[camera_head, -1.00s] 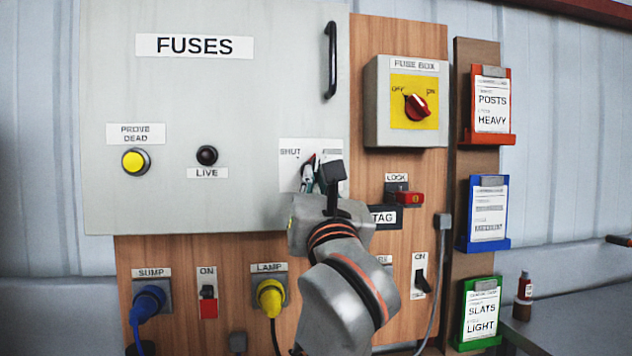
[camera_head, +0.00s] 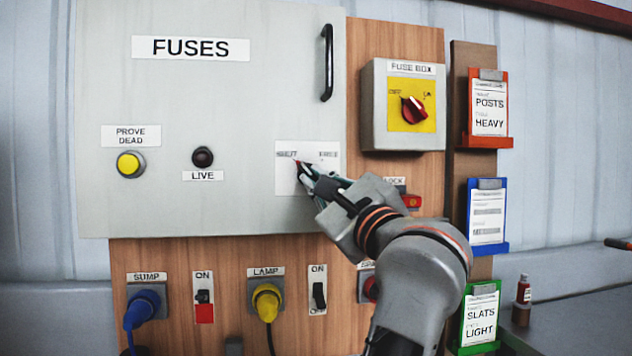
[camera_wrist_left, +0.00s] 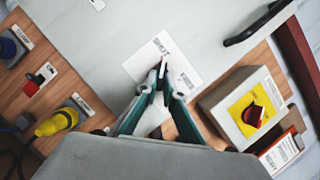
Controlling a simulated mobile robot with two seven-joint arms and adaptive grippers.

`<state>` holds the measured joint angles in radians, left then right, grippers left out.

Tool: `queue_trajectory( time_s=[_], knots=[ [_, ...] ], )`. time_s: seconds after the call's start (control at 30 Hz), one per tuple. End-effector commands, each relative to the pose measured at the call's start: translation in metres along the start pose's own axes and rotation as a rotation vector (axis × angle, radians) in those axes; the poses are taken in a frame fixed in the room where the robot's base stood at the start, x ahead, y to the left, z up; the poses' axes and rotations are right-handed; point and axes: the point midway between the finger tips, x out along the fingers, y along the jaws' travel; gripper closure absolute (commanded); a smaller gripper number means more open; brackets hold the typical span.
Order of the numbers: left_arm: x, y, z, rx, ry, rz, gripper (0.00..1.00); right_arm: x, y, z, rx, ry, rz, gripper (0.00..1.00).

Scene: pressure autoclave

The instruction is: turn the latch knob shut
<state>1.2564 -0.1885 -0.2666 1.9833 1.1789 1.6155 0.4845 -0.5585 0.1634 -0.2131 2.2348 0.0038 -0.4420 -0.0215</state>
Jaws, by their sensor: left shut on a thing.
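The latch knob (camera_head: 298,164) is small, with a red tip, on a white plate (camera_head: 289,185) marked SHUT at left and FREE at right, on the grey fuse cabinet door. My left gripper (camera_head: 305,175) reaches it from the lower right, its fingers shut on the knob, hiding most of it. The visible red tip points up and left, towards the SHUT word. In the left wrist view the fingertips (camera_wrist_left: 164,78) meet at the knob beside the SHUT print. My right gripper is not in view.
A fuse box (camera_head: 403,105) with a red rotary switch stands out at upper right. A black door handle (camera_head: 327,62) is above the plate. The LOCK with its red part (camera_head: 412,202) is partly behind my wrist. Plugs and switches line the board below.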

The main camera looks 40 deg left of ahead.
Motion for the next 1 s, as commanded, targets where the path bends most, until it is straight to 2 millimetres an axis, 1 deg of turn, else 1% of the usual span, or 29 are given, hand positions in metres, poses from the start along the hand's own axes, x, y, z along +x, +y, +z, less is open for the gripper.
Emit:
queue_trajectory(
  time_s=[0.3,0.77,0.8,0.83,0.87,1.0],
  knots=[
    [0.0002,-0.0009,-0.0008,-0.086,0.002,0.036,1.00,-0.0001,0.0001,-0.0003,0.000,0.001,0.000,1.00],
    [0.0002,-0.0008,-0.0008,-0.099,0.003,0.041,1.00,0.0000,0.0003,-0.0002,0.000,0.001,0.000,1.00],
    [0.0002,-0.0008,-0.0008,-0.099,0.003,0.041,0.87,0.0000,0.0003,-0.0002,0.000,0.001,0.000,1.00],
    [0.0001,-0.0008,-0.0008,-0.099,0.003,0.041,0.79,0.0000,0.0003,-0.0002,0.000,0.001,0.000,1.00],
    [0.0001,-0.0008,-0.0007,-0.099,0.003,0.041,0.75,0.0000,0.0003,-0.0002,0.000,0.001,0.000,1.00],
    [0.0001,-0.0009,-0.0005,-0.098,0.002,0.040,0.75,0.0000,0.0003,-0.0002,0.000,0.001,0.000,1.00]
  ],
)
